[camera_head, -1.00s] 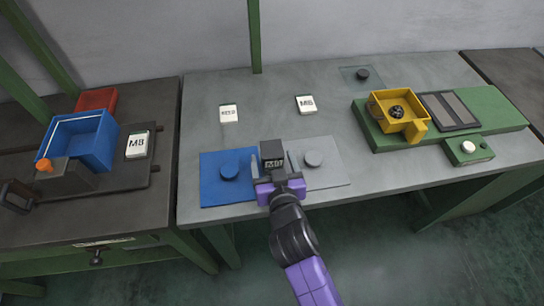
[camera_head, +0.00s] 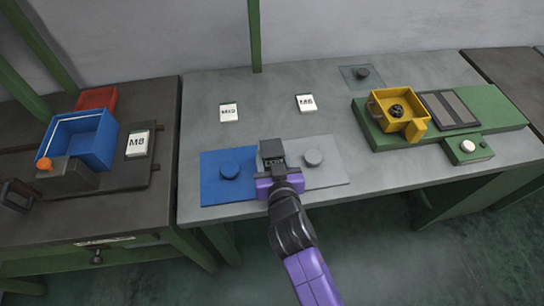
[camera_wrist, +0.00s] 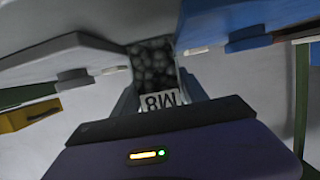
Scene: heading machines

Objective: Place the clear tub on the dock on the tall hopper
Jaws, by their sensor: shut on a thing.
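A small tub with dark round contents (camera_wrist: 153,62) is between my fingers in the wrist view, with a pale label turned upside down. In the head view this tub (camera_head: 272,149) looks dark at the seam of the blue and grey plates. Its walls are too small to tell as clear. My gripper (camera_head: 275,172) is shut on it; I cannot tell whether it is lifted. A blue open bin (camera_head: 97,140) stands on the left machine, and a yellow open bin (camera_head: 412,123) with dark contents on the green machine. Which is the tall hopper, and its dock, I cannot tell.
The blue plate (camera_head: 212,188) and grey plate (camera_head: 328,173) each bear a round knob. A clear plate (camera_head: 350,72) with a dark knob lies at the back.

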